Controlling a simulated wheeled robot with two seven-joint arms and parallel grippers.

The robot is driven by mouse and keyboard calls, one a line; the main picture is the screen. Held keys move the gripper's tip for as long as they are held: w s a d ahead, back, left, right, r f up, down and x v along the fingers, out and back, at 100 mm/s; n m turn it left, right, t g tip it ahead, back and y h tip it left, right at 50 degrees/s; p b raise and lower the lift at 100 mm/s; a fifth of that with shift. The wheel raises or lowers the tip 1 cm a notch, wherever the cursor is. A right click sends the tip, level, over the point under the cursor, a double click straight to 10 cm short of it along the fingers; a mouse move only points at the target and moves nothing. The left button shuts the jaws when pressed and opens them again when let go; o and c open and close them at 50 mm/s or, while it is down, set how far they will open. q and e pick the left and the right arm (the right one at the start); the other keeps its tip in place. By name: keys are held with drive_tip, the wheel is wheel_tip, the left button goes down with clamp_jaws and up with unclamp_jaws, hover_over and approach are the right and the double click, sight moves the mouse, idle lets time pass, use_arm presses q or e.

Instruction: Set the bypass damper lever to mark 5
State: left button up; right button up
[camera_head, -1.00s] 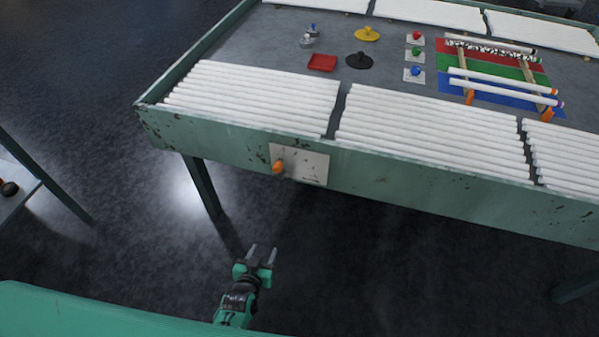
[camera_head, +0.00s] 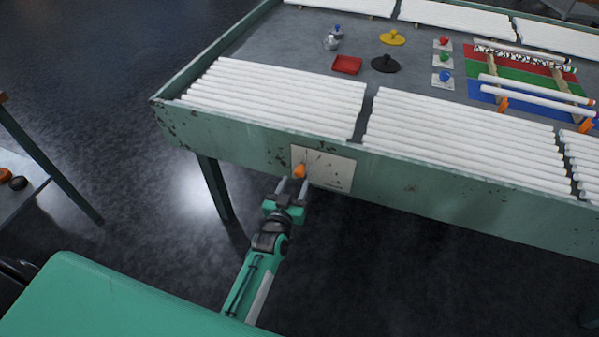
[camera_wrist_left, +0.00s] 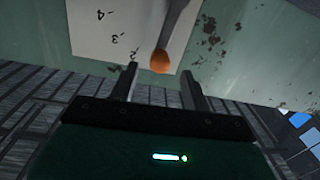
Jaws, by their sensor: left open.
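The damper lever's orange knob (camera_head: 299,171) is at the left part of a pale plate (camera_head: 335,172) on the table's front side panel. In the left wrist view the knob (camera_wrist_left: 160,60) ends a grey lever arm (camera_wrist_left: 178,25) over the plate (camera_wrist_left: 112,25), which carries marks 2, 3 and 4. The knob appears beyond the mark 2 end of these. My left gripper (camera_head: 293,187) is open at the knob. In the left wrist view its fingers (camera_wrist_left: 160,82) stand on either side below the knob, with nothing visibly clamped. Mark 5 is not visible. My right gripper is not in view.
White tubes (camera_head: 270,98) lie in stacks on the green table (camera_head: 225,125) above the plate. A red tray (camera_head: 347,64), black and yellow lidded items and coloured knobs stand further back. Free floor lies below the table's front edge. A table leg (camera_head: 215,187) stands left of my arm.

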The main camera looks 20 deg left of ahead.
sight(298, 176)
use_arm(q)
drive_tip(key=shift+w, duration=2.7)
clamp_jaws()
